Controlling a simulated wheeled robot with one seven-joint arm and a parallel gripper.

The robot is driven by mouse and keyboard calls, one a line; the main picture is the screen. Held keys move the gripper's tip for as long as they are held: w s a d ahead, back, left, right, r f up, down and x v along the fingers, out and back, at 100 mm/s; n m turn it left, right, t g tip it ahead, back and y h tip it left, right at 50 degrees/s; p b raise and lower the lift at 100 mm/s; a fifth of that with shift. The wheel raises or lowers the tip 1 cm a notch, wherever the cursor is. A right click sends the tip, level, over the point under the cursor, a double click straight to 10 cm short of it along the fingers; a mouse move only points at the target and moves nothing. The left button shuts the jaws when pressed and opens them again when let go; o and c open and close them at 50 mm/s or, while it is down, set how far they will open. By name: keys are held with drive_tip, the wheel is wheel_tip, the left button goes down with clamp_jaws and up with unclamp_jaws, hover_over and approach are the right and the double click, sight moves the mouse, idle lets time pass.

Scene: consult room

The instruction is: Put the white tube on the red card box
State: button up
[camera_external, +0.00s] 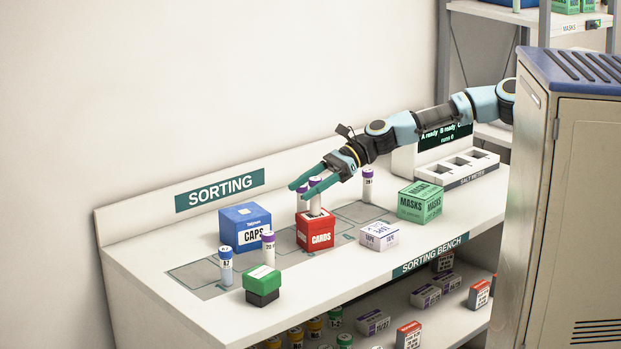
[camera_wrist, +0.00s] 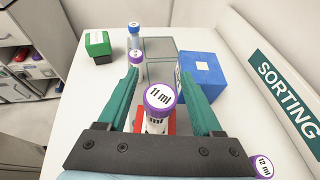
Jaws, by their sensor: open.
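The red card box (camera_external: 315,238) stands on the bench, and a bit of its red top shows in the wrist view (camera_wrist: 171,122). A white tube with a purple cap (camera_external: 316,197) stands upright on its top. In the wrist view this tube (camera_wrist: 160,103), marked 11 ml, is between the fingers. My gripper (camera_external: 309,184) is open, its fingers (camera_wrist: 163,88) on either side of the tube with gaps.
A blue caps box (camera_external: 245,235) is to the left. Other tubes, purple-capped (camera_external: 268,252) and blue-capped (camera_external: 226,268), stand near a green and black box (camera_external: 262,288). Another purple-capped tube (camera_external: 367,188) is behind right. A white box (camera_external: 379,237) and green masks box (camera_external: 420,205) stand right.

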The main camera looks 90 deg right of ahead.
drive_tip(key=b+v, duration=0.2)
drive_tip(key=v, duration=0.9)
drive_tip(key=shift+s+d, duration=0.15)
drive_tip(key=shift+s, duration=0.05)
wheel_tip(320, 180, down, 9)
drive_tip(key=s+d+n+g+h+b, duration=0.15)
drive_tip(key=n+g+h, duration=0.25)
drive_tip(key=n, duration=0.7)
drive_tip(key=s+a+n+g, duration=0.1)
drive_tip(key=s+a+n, duration=0.1)
drive_tip(key=a, duration=0.3)
drive_tip(key=s+a+f+n+g+h, duration=0.1)
drive_tip(key=s+a+n, duration=0.2)
drive_tip(key=a+n, duration=0.1)
drive_tip(key=s+a+f+n+g, duration=0.1)
drive_tip(key=s+a+n+g, duration=0.1)
drive_tip(key=a, duration=0.5)
drive_tip(key=shift+s+a+n+h+p, duration=0.1)
drive_tip(key=shift+s+n+h+p, duration=0.2)
drive_tip(key=shift+n+h, duration=0.15)
drive_tip(key=s+a+n+g+h+p, duration=0.1)
drive_tip(key=s+a+n+g+h, duration=0.1)
drive_tip(key=s+a+n, duration=0.9)
wheel_tip(320, 180, up, 16)
drive_tip(key=s+m+p, duration=0.2)
drive_tip(key=m+p, duration=0.1)
drive_tip(key=p, duration=1.3)
drive_tip(key=shift+d+f, duration=0.2)
drive_tip(key=shift+d, duration=0.1)
